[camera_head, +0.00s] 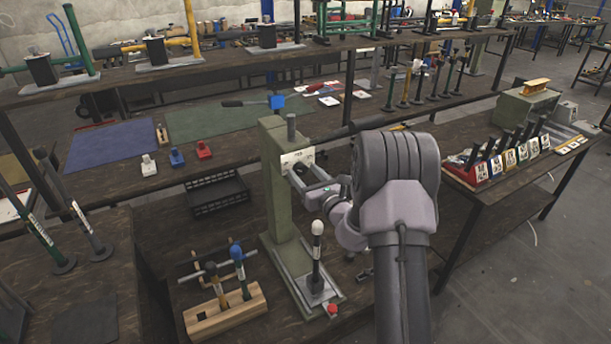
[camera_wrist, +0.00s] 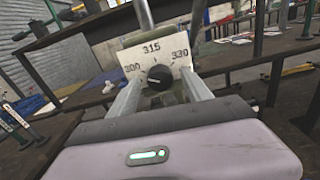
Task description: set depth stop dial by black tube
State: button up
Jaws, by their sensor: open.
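The depth stop dial is a black round knob (camera_wrist: 159,75) in the wrist view, on a white plate (camera_wrist: 155,53) marked 300, 315 and 330. A pale mark shows on the knob's left side; its exact reading is unclear. The plate (camera_head: 297,160) faces my gripper in the head view, on the upper part of a green press (camera_head: 277,195). My gripper (camera_head: 308,182) is open, its fingers on either side of the knob in the wrist view (camera_wrist: 159,88); contact is not visible. Which item is the black tube is unclear; a dark cylinder (camera_head: 41,70) stands on the upper shelf.
A wooden block with handled tools (camera_head: 225,315) stands left of the press base. An upright rod with a white knob (camera_head: 317,245) and a red button (camera_head: 332,309) are at the base. A black crate (camera_head: 217,193) sits behind, left.

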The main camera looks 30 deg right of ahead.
grip_shut()
jog(key=shift+m+p, duration=0.3)
jog(key=shift+p, duration=0.15)
jog(key=shift+r+m+p, duration=0.15)
jog(key=shift+m+p, duration=0.85)
jog(key=shift+p, duration=0.05)
jog(key=m+p, duration=0.3)
jog(key=shift+m, duration=0.3)
jog(key=m+p, duration=0.4)
jog(key=m, duration=0.1)
jog(key=shift+d+f, duration=0.1)
jog(key=shift+f, duration=0.1)
jog(key=shift+m, duration=0.4)
